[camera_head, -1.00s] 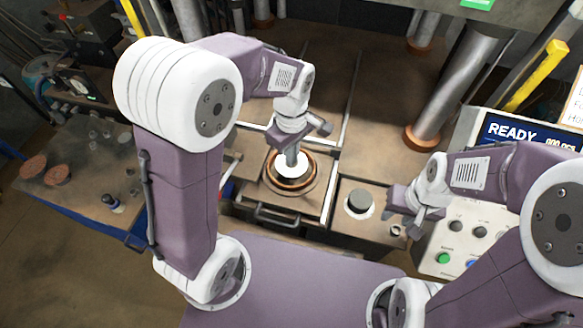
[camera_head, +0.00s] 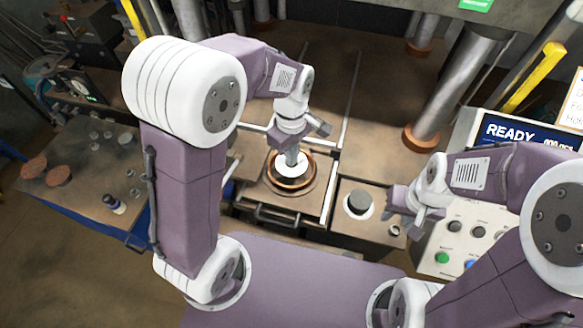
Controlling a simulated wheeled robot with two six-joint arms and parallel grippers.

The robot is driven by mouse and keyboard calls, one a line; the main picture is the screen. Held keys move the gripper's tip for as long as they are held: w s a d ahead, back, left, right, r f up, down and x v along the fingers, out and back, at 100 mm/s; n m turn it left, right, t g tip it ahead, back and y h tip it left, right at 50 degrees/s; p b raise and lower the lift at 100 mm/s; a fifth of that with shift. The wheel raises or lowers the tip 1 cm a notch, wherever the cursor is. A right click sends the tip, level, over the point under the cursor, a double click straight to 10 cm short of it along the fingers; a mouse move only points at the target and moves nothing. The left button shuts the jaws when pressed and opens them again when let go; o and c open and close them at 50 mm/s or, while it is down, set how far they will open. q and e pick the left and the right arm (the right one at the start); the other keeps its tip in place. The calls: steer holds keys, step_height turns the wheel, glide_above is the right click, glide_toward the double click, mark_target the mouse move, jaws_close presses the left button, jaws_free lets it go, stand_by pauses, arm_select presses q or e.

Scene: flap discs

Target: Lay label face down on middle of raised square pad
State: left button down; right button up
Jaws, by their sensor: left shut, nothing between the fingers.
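A white round label (camera_head: 291,171) lies inside a copper-coloured ring (camera_head: 308,178) on the raised square pad (camera_head: 268,186). Which face of the label is up cannot be told. My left gripper (camera_head: 292,160) points down over the label and is shut with nothing between its fingers. It hides part of the label, and whether it touches it cannot be told. My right gripper (camera_head: 410,207) is at the right, beside the control panel and apart from the pad; its finger opening is unclear.
A dark round piece (camera_head: 359,202) on a white disc stands on a block right of the pad. A control panel (camera_head: 482,232) with buttons is at the right, below a READY screen (camera_head: 520,133). Metal columns (camera_head: 452,90) rise behind. A side table (camera_head: 85,165) with small items is at left.

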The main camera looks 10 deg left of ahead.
arm_select(q)
steer(key=shift+w+a+f, duration=0.1)
steer(key=shift+w+f, duration=0.05)
steer(key=shift+w, duration=0.05)
stand_by(0.6)
steer(key=shift+r+p, duration=0.4)
steer(key=shift+p, duration=0.1)
step_height(320, 180, up, 6)
steer(key=p, duration=0.6)
steer(key=shift+w+r, duration=0.1)
steer(key=shift+r, duration=0.15)
steer(key=shift+f, duration=0.15)
